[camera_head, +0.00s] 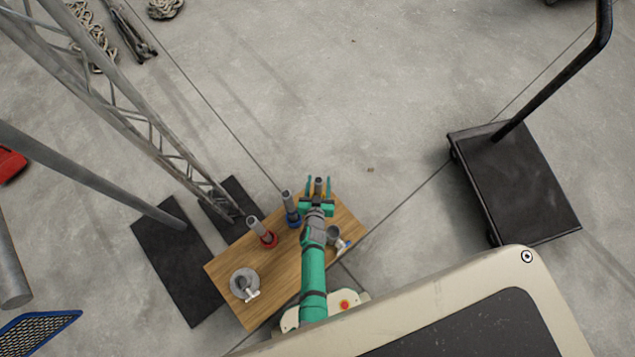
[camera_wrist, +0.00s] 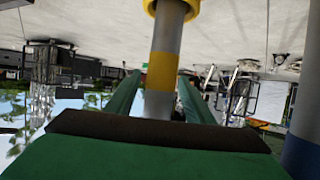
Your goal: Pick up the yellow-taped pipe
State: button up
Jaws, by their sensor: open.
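The yellow-taped pipe (camera_head: 319,186) is a grey upright pipe near the far edge of the wooden table, with my gripper around it. In the wrist view its yellow tape band (camera_wrist: 163,70) and yellow base collar (camera_wrist: 172,9) show clearly; this view looks upside down, with the floor at the top. My gripper (camera_head: 318,179) is open, with one green finger on each side of the pipe. In the wrist view the fingers (camera_wrist: 160,84) flank the pipe near the tape. Whether either finger touches it I cannot tell. My gripper hides part of the pipe's lower end in the head view.
On the wooden table (camera_head: 222,265) stand a blue-based pipe (camera_head: 287,197) close left of my gripper, a red-based pipe (camera_head: 255,225), and grey fittings (camera_head: 244,282) (camera_head: 334,235). A metal truss (camera_head: 130,110) rises at left. A black cart (camera_head: 520,185) stands at right. Open floor lies beyond the table.

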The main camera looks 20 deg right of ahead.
jog(key=shift+w+d+f, duration=0.15)
jog(key=shift+w+d, duration=0.05)
jog(key=shift+d, duration=0.1)
jog(key=shift+a, duration=0.1)
grip_shut()
